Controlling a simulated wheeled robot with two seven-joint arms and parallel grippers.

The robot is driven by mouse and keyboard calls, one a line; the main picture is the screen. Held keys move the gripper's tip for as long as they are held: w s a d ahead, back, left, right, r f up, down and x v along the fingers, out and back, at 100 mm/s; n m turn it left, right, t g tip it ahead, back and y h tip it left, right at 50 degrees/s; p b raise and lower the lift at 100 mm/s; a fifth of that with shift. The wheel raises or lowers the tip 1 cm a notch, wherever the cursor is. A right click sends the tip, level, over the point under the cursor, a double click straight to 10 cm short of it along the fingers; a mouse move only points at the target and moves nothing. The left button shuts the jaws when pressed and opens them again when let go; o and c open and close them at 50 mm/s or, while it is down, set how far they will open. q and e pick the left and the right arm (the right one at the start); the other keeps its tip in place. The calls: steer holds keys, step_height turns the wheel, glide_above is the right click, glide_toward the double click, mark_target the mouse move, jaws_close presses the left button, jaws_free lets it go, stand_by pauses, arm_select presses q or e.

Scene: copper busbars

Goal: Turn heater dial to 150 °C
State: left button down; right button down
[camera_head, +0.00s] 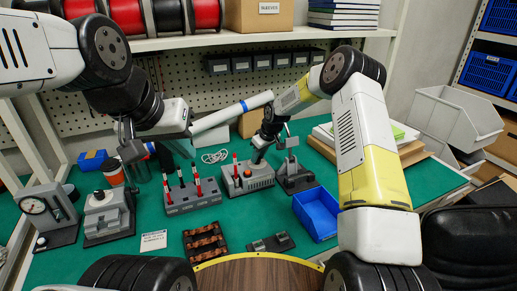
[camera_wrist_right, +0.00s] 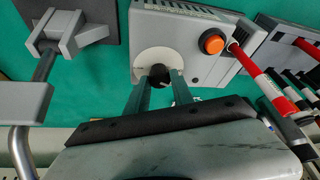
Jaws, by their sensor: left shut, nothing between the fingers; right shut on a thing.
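The heater is a grey box (camera_head: 262,181) with an orange button, near the middle of the green table. In the right wrist view the heater (camera_wrist_right: 185,14) shows its orange button (camera_wrist_right: 211,41) and a white dial plate (camera_wrist_right: 150,62) with a black dial knob (camera_wrist_right: 159,76). My right gripper (camera_wrist_right: 158,82) is shut on the knob, one finger on each side. In the head view my right gripper (camera_head: 258,156) is over the heater and hides the dial. The dial's scale and setting are not readable. My left gripper (camera_head: 131,152) is shut and empty, above the table at left.
A grey rack with red-handled tools (camera_head: 193,203) stands left of the heater; a grey clamp-like device (camera_head: 296,177) stands to its right. A blue bin (camera_head: 317,213), a dark tray of copper parts (camera_head: 205,242) and a gauge stand (camera_head: 42,216) also occupy the table.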

mark_target(258, 168)
steer(key=m, duration=0.1)
steer(key=m+h, duration=0.1)
steer(key=m, duration=0.1)
steer(key=shift+a+m+t, duration=0.2)
steer(key=shift+m+t, duration=0.1)
steer(key=shift+t, duration=0.1)
steer(key=shift+m+h, duration=0.8)
steer(key=shift+m, duration=0.9)
steer(key=shift+s, duration=0.1)
steer(key=c, duration=1.1)
jaws_free()
steer(key=v, duration=0.7)
steer(key=shift+s+r, duration=0.2)
steer(key=shift+r, duration=0.15)
